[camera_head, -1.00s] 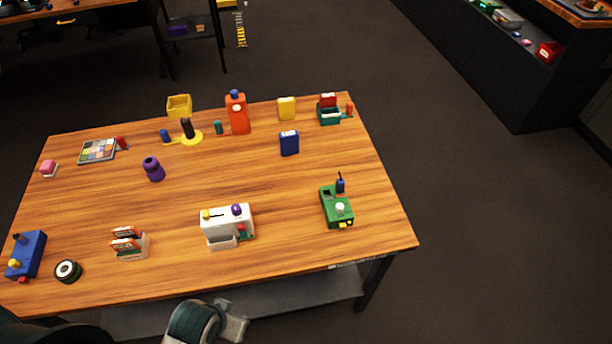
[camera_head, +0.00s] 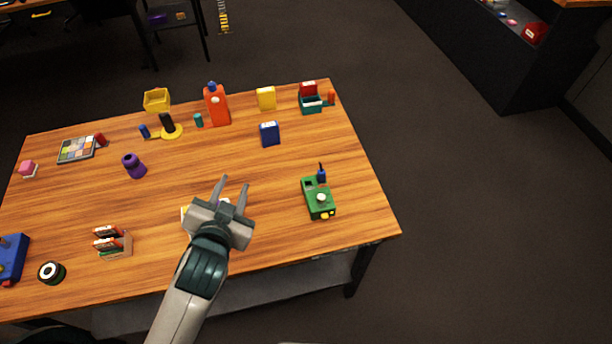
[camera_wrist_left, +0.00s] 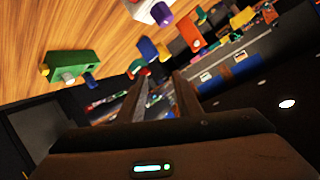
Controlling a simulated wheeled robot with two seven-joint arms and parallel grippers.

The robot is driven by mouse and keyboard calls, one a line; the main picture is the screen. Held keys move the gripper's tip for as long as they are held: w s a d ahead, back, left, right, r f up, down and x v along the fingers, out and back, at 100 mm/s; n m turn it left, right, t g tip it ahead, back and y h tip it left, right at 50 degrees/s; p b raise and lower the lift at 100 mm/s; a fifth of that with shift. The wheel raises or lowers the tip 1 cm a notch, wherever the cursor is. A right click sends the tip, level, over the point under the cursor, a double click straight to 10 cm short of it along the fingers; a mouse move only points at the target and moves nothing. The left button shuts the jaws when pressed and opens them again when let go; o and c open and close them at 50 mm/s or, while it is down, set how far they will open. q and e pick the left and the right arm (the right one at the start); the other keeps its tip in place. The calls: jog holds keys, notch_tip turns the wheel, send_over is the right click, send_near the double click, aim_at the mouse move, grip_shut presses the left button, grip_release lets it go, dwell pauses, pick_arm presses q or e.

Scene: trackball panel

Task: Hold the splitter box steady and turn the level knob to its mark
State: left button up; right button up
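No label shows which box is the splitter box. A green box (camera_head: 318,199) with a pale round knob (camera_head: 321,198) and a yellow part stands at the table's front right. It also shows in the left wrist view (camera_wrist_left: 72,66). A white box (camera_head: 185,213) is mostly hidden behind my left gripper (camera_head: 233,183). Its purple knob shows in the left wrist view (camera_wrist_left: 161,14). A blue box (camera_head: 12,258) is cut off at the left edge. My left gripper is open and empty, raised over the front of the table, left of the green box. My right gripper is out of view.
The wooden table (camera_head: 255,180) has clear room in its middle. A small rack (camera_head: 117,244) and a black roll (camera_head: 51,272) stand at the front left. A purple item (camera_head: 133,166) stands mid-left. An orange bottle (camera_head: 217,106) and a blue carton (camera_head: 270,134) stand farther back.

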pick_arm(q)
jog(key=w+d+r+m+t+h, duration=0.35)
jog(key=d+r+m, duration=0.2)
jog(key=r, duration=0.45)
jog(key=w+d+r+m+t+h, duration=0.3)
jog(key=d+r+m+t+h, duration=0.1)
jog(key=d+r, duration=0.4)
jog(key=s+d+r+m+g+h, duration=0.2)
jog(key=s+d+m+g+h, duration=0.45)
jog(key=m, duration=0.55)
jog(key=s+d+r+m+g+h, duration=0.2)
jog(key=s+d+m+g+h, duration=0.1)
jog(key=d+m+g+h, duration=0.75)
notch_tip(320, 180, down, 14)
jog(key=s+d+m+g+y, duration=0.15)
jog(key=m+g+y, duration=0.35)
jog(key=m+y, duration=0.55)
jog(key=w+a+f+t+y, duration=0.1)
jog(key=w+a+f+y, duration=0.4)
jog(key=a, duration=0.3)
jog(key=w+a+f+m+t+y, duration=0.1)
jog(key=w+a+f+t+y, duration=0.1)
jog(key=w+a+f+y, duration=0.3)
jog(key=a, duration=0.2)
jog(key=shift+w+a+f, duration=0.15)
jog(key=shift+a+f, duration=0.15)
jog(key=shift+a, duration=0.1)
